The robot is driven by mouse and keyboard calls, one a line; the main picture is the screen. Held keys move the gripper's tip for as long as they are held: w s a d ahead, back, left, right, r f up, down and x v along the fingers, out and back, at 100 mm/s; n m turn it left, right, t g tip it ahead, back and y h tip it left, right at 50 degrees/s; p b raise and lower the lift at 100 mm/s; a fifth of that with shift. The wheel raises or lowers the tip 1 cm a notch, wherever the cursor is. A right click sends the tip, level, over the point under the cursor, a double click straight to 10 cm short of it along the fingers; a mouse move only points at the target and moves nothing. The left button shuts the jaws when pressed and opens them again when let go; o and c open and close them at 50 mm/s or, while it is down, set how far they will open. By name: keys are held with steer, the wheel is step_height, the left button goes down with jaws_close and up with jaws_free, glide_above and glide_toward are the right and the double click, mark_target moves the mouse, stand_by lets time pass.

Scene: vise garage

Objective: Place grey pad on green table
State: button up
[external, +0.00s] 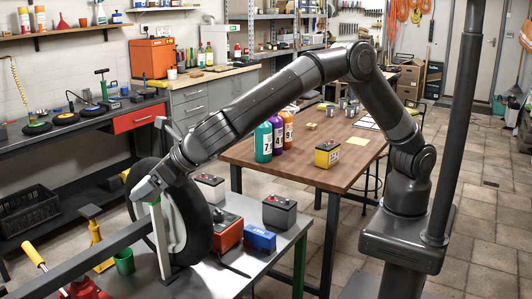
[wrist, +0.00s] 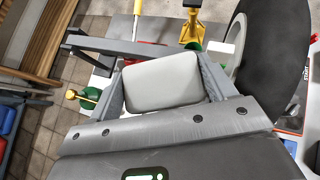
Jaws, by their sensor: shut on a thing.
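A light grey pad (wrist: 163,82) with rounded corners lies between the two fingers of my gripper (wrist: 165,85) in the wrist view. My gripper is shut on it. In the external view my gripper (external: 150,189) is above the left part of the front table, beside an upright black tyre (external: 199,215). The front table (external: 280,246) has a grey top and a green leg (external: 300,266).
A green-and-white upright post (external: 160,238) stands close below my gripper. A long grey bar (external: 85,258) runs to its left. A red box (external: 228,232), a blue box (external: 260,238) and a dark battery (external: 279,211) occupy the front table. A wooden table (external: 310,168) stands behind.

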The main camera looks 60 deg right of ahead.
steer(key=s+a+f+m+h, duration=0.25)
steer(key=a+f, duration=0.35)
steer(key=f, duration=0.6)
steer(key=m+t+h, duration=0.1)
steer(key=m+h, duration=0.1)
glide_above(214, 289)
step_height(214, 289, down, 16)
steer(key=shift+s+r, duration=0.1)
steer(key=shift+r, duration=0.15)
steer(key=shift+f, duration=1.85)
steer(key=shift+d+f, duration=0.2)
steer(key=shift+f, duration=0.15)
steer(key=shift+f, duration=0.1)
steer(key=o, duration=1)
steer(key=shift+o, duration=0.2)
